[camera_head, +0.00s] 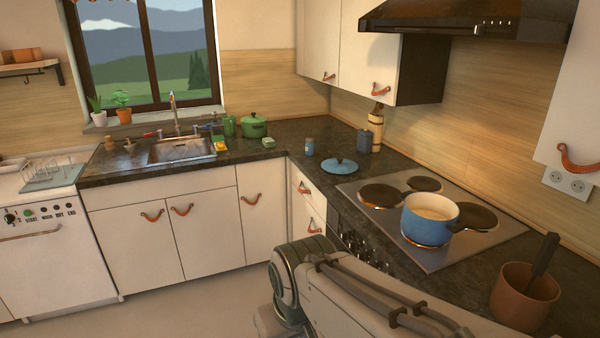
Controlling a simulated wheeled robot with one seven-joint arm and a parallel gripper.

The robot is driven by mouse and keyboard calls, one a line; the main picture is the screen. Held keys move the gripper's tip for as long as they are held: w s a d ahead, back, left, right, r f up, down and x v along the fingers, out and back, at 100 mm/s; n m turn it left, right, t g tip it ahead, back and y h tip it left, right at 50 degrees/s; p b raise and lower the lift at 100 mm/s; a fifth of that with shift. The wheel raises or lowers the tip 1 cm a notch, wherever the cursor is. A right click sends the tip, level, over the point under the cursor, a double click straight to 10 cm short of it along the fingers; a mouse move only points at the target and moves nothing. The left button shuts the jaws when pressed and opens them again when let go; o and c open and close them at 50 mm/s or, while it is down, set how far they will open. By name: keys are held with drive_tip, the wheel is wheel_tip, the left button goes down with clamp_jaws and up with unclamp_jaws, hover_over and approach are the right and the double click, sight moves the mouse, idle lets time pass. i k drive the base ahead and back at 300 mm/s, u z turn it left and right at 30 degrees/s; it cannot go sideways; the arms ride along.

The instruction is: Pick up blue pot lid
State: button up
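The blue pot lid (340,165) is a round lid with a dark knob on top. It lies on the dark countertop, just left of the stove's hotplates. A blue pot (430,218) without a lid stands on the front hotplate, and its pale inside shows. Part of my arm enters from the bottom of the view, in front of the counter and below the lid. My gripper is not visible.
The stove (378,224) has several dark burners. A brown pot with a utensil (526,292) stands at the right front. A small blue jar (309,147), a dark blue canister (365,141) and a pepper mill (377,124) stand near the lid. The range hood (460,20) overhangs the stove.

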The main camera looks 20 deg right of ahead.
sight(339, 164)
drive_tip(key=u, duration=0.2)
drive_tip(key=i, duration=2.55)
drive_tip(key=z, duration=1.25)
drive_tip(key=i, duration=0.85)
drive_tip(key=z, duration=1.2)
drive_tip(key=i, duration=0.35)
drive_tip(key=z, duration=0.25)
